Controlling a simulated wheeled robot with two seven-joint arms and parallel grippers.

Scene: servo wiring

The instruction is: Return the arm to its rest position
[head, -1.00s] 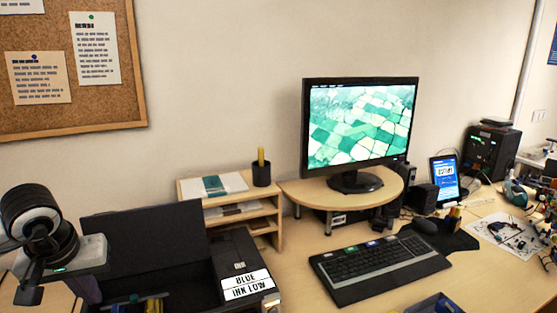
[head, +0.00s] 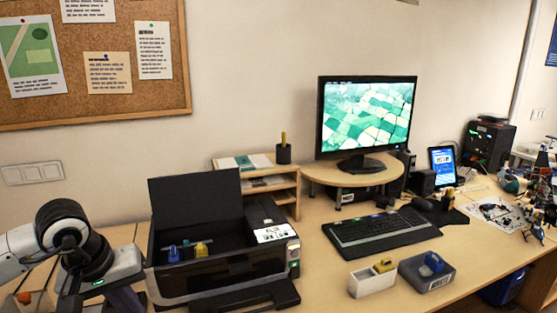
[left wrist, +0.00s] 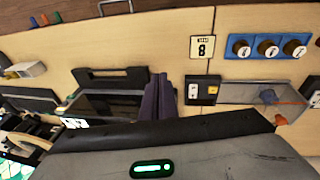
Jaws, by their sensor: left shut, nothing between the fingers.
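My left arm comes in from the left in the head view, and its wrist is beside the left side of the black printer (head: 220,287). My left gripper's purple fingers (head: 127,298) point down there, partly cut off by the frame's lower edge. In the left wrist view the purple fingers (left wrist: 158,98) are together with nothing held, next to the printer (left wrist: 112,104). The printer's lid (head: 195,205) is up, and a blue cartridge (head: 174,254) and a yellow cartridge (head: 201,249) show inside. My right gripper is not in view.
A white tray (head: 372,284) with a yellow cartridge and a dark tray (head: 440,281) with a blue one stand right of the printer. Behind are a keyboard (head: 380,233) and monitor (head: 366,116). The left wrist view shows a blue panel (left wrist: 253,53) with three knobs.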

